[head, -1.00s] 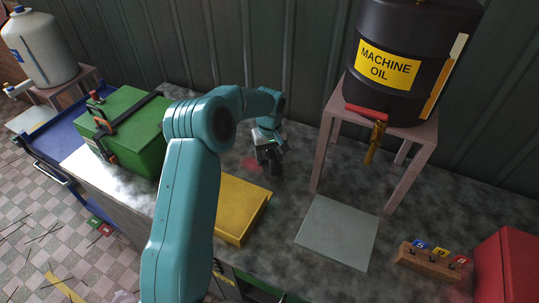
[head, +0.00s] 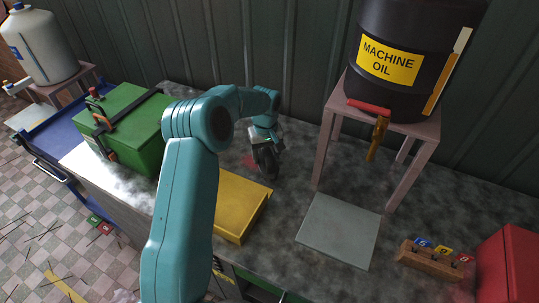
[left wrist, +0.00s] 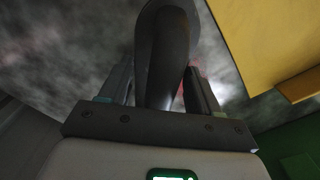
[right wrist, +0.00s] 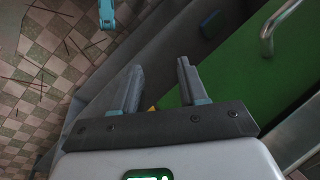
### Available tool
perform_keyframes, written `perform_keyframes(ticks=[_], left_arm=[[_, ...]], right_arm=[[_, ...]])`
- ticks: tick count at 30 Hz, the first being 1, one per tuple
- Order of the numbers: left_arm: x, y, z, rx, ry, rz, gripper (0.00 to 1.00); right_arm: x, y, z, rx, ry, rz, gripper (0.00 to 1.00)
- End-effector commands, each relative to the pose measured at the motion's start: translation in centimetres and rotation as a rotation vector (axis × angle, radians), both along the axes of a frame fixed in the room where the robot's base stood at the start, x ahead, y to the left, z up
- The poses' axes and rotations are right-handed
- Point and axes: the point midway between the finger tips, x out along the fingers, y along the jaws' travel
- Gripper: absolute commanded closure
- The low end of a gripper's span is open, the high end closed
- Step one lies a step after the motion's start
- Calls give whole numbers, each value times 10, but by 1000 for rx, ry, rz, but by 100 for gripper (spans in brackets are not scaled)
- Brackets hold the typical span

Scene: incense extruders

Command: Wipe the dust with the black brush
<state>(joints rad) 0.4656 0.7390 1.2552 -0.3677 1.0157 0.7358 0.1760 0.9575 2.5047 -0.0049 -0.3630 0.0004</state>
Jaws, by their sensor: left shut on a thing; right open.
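My left gripper (head: 263,137) is shut on the black brush (head: 267,163) and holds it low over the grey worktop (head: 300,175), behind the yellow box. In the left wrist view the dark brush (left wrist: 168,50) stands between the fingers of the left gripper (left wrist: 165,85). I cannot tell whether it touches the worktop. A reddish dust patch (head: 249,160) lies just left of the brush, and part of it may be hidden. My right gripper (right wrist: 160,75) is open and empty in the right wrist view, beside a green drawer front (right wrist: 235,75).
The yellow box (head: 240,207) is close in front of the brush. A green box (head: 125,130) stands left. A pink stand (head: 392,125) with a black oil drum (head: 410,50) and a grey plate (head: 339,230) are right. A wooden block (head: 430,262) holds numbered tags.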

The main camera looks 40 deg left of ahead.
Motion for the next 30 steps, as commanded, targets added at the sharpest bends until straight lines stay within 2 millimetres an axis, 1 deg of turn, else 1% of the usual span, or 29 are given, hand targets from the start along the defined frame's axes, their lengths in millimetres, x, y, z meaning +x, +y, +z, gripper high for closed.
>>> perform_keyframes(ticks=[6,14,24,30], left_arm=[[-6,21,1,0,-1,2,62],[-9,31,1,1,-1,2,62],[-19,61,-1,1,-1,2,62],[-22,70,-2,0,0,2,62]], right_arm=[[0,0,2,0,0,0,57],[0,0,2,0,0,0,57],[0,0,3,0,0,0,57],[0,0,4,0,0,0,57]])
